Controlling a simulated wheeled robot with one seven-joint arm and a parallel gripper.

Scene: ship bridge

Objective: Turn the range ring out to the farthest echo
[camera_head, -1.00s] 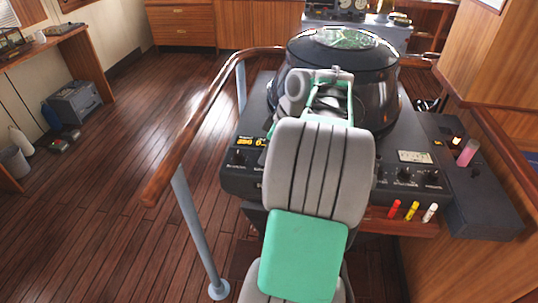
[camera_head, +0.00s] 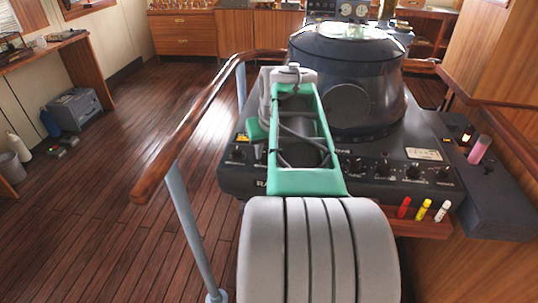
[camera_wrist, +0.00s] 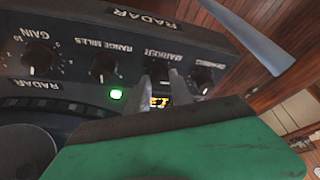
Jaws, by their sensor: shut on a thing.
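The radar console (camera_head: 430,180) stands ahead with its dark round hood (camera_head: 347,75); its screen (camera_head: 350,31) shows only as a thin bright strip on top. In the wrist view, my gripper (camera_wrist: 161,84) is shut on the dark knob (camera_wrist: 158,68) at the MARKER label. An amber readout (camera_wrist: 160,100) lies by the fingertips and is mostly covered by them. The RANGE MILES knob (camera_wrist: 103,66) and GAIN knob (camera_wrist: 40,61) are farther left, apart from the fingers. The rings and echoes cannot be read.
A wooden handrail (camera_head: 178,133) on a grey post (camera_head: 193,232) runs left of my arm. Red, yellow and white markers (camera_head: 423,209) stand at the console's front right. A pink cylinder (camera_head: 480,149) stands at the right.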

